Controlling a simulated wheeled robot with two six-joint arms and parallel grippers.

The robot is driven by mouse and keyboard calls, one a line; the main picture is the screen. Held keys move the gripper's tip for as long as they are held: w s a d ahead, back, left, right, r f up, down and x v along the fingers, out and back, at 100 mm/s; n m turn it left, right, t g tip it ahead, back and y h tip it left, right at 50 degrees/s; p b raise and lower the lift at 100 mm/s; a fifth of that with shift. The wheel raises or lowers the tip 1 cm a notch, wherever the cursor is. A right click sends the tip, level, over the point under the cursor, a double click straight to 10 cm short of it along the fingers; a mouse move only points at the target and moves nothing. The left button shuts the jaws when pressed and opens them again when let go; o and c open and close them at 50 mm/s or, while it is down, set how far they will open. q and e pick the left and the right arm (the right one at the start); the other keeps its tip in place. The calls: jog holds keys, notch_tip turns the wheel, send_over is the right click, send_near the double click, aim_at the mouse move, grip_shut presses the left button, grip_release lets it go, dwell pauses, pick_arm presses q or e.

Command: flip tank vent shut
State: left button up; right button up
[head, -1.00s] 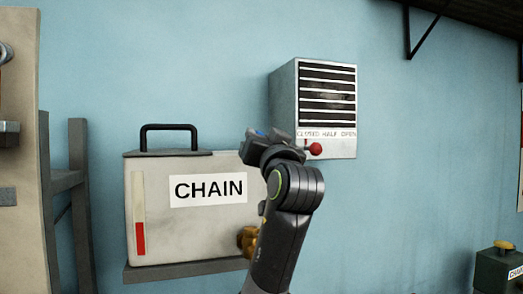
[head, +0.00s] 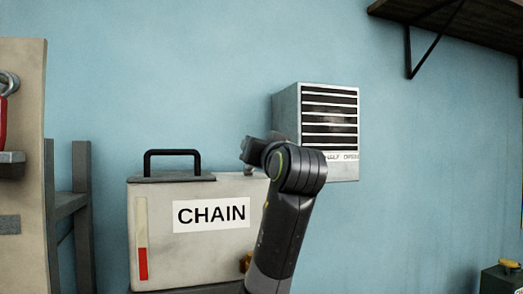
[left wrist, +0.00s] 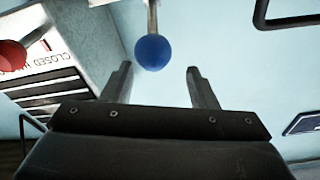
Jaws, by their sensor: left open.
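The pale tank (head: 190,250) with the CHAIN label and black top handle stands at lower left centre in the head view. My left gripper (head: 252,150) is above its right end, partly hidden by my own wrist. In the left wrist view, where the scene looks upside down, a blue ball knob (left wrist: 152,52) on a thin metal stalk shows between and just beyond the open fingertips of my left gripper (left wrist: 158,75). It is apart from both fingers. The stalk's base is out of frame, and the knob cannot be made out in the head view. My right gripper is not in view.
A louvred wall box (head: 328,118) hangs right of my gripper. Its red knob (left wrist: 12,54) shows in the left wrist view, left of my fingers. A high shelf (head: 440,20) is at upper right. The wall between is clear.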

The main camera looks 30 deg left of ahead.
pick_arm(q)
jog(key=b+v, duration=0.9)
jog(key=v, duration=0.8)
jog(key=shift+d, duration=0.25)
